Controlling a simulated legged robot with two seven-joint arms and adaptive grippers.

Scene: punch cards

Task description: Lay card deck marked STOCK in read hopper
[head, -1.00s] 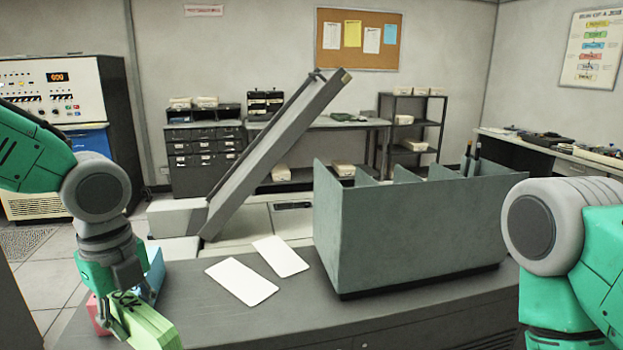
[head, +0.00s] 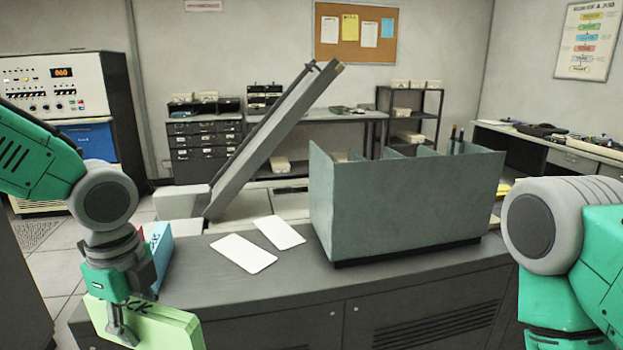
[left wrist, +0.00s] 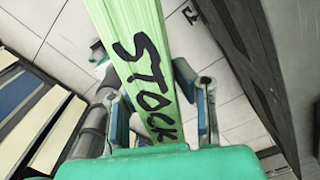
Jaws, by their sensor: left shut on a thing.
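The green card deck marked STOCK (head: 172,327) is in my left gripper (head: 124,332), low at the left in the head view, at the counter's near left corner. In the left wrist view the deck (left wrist: 128,28) stands between the two fingers, its black lettering facing the camera. The left gripper is shut on it. A long slanted grey chute (head: 270,140) rises from a pale machine behind the counter; I cannot tell for sure whether it is the read hopper. My right gripper is out of view; only part of the right arm shows.
A blue deck (head: 157,246) stands on the dark counter (head: 290,300) just behind my left gripper. Two white cards (head: 243,253) lie flat at mid counter. A grey compartmented bin (head: 410,205) stands to their right, a tall obstacle. The counter front is clear.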

